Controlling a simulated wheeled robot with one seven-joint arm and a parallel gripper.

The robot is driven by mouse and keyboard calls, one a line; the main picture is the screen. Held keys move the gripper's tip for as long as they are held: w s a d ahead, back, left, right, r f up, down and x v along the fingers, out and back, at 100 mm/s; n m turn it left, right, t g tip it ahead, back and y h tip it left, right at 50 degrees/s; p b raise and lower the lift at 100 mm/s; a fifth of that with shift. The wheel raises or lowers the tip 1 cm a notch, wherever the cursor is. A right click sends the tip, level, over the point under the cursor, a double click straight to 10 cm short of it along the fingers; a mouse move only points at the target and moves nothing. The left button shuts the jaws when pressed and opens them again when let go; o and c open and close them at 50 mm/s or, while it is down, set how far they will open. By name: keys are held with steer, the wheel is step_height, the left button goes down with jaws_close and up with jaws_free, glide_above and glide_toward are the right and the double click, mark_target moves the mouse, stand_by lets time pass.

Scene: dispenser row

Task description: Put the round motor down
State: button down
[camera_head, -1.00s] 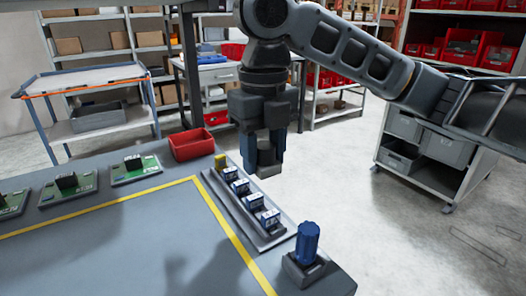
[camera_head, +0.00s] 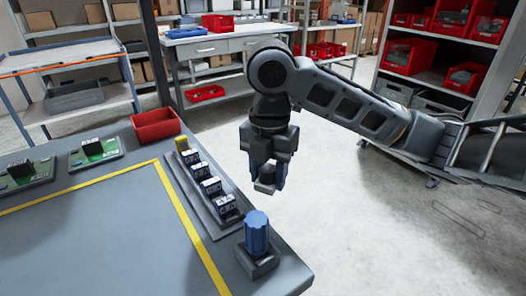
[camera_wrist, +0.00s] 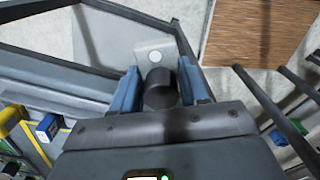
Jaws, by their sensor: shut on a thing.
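The round motor (camera_wrist: 160,88) is a dark grey cylinder on a light grey square plate (camera_wrist: 166,52). My gripper (camera_wrist: 162,92) is shut on it, with a blue finger on each side. In the head view my gripper (camera_head: 266,182) points down and the motor (camera_head: 265,178) shows partly between its fingers, which hide its sides. The motor hangs in the air over the floor, just beyond the right edge of the grey table (camera_head: 110,235), apart from it.
A rack (camera_head: 183,190) with several small dark-and-white blocks runs along the table's right edge. A blue knobbed cylinder (camera_head: 257,235) stands in a grey base at the near corner. A red bin (camera_head: 156,125) and green boards (camera_head: 96,151) sit farther back. The middle of the table is bare.

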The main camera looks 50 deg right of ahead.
steer(key=w+d+f+m, duration=0.1)
steer(key=d+f+m, duration=0.1)
steer(key=f+m, duration=0.8)
steer(key=d+f+m, duration=0.2)
steer(key=f+m, duration=0.8)
steer(key=m, duration=0.2)
steer(key=shift+w+m, duration=0.4)
